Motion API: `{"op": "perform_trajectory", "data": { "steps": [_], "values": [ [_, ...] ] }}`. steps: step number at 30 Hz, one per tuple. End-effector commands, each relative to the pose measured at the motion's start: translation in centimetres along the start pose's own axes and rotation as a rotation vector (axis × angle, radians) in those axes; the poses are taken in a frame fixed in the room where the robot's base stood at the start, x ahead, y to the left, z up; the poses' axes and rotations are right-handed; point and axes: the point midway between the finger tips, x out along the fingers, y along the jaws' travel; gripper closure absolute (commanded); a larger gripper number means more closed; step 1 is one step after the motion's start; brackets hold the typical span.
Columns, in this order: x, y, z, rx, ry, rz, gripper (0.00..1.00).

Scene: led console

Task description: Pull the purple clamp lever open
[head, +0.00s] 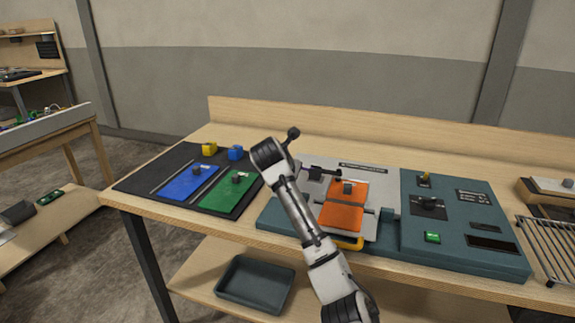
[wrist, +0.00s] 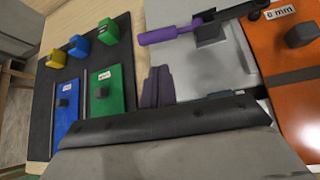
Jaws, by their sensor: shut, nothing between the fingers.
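The clamp lever has a purple handle (wrist: 165,35) at the upper middle of the wrist view. It joins a dark clamp arm and block on a light grey plate (wrist: 195,72). In the head view the clamp (head: 322,173) is small and dark, lying over the plate beside the orange panel. My gripper (wrist: 158,72) shows in the wrist view as dark fingers closed together and empty. They appear below the handle's left end, with a visible gap in the picture; the depth between them is unclear. In the head view my arm hides the fingers.
An orange panel (head: 342,207) with a grey block lies right of the clamp. A teal console box (head: 463,250) stands farther right. A black mat (head: 150,180) with blue and green panels lies left. A wire rack (head: 543,240) is at the right edge.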

Motion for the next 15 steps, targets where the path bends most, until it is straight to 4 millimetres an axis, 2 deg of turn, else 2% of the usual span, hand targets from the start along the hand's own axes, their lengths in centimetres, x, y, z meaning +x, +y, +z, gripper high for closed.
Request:
{"op": "perform_trajectory", "data": {
  "steps": [9, 15],
  "values": [
    [5.6, 0.1, 0.1, 0.002, 0.001, 0.0, 1.0],
    [7.5, 0.2, 0.1, 0.002, -0.001, 0.002, 1.0]
  ]
}}
